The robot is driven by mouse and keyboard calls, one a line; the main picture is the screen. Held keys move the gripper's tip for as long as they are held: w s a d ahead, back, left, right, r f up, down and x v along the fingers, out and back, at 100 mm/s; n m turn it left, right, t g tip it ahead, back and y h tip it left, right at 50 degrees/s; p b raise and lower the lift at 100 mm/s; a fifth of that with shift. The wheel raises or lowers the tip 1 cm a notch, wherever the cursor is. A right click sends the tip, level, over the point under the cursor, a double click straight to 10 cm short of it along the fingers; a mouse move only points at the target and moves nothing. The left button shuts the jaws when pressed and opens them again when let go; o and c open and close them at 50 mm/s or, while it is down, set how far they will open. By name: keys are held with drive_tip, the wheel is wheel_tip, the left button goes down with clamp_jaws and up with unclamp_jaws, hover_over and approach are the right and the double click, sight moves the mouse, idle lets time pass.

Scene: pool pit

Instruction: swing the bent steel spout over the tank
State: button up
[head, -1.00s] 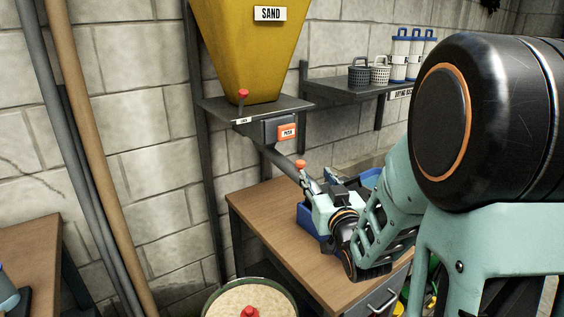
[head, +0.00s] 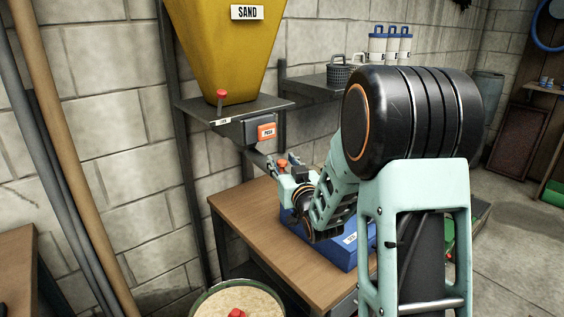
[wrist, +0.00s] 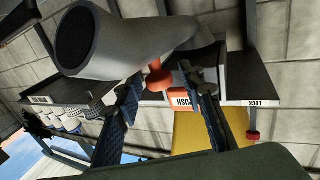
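The bent steel spout (head: 257,159) slopes down from the box under the yellow sand hopper. An orange knob (head: 282,163) stands on it; its lower end is hidden behind my arm. In the wrist view the spout (wrist: 130,42) is large and close, with the knob (wrist: 158,78) below it. My gripper (wrist: 168,84) is open, with one finger on each side of the knob in the picture. I cannot tell whether they touch it. In the head view my gripper (head: 278,174) is at the knob. The round tank (head: 204,296), holding pale sand and a red knob, stands at the bottom edge.
The hopper (head: 226,50) rests on a dark shelf with a red-topped lock pin (head: 221,98) and an orange PUSH button (head: 267,131). A wooden bench (head: 245,215) with a blue bin (head: 335,250) lies below my arm. Pipes run up the left wall.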

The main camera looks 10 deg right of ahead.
drive_tip(key=shift+w, duration=0.2)
drive_tip(key=shift+c, duration=0.3)
clamp_jaws()
drive_tip(key=shift+a, duration=0.15)
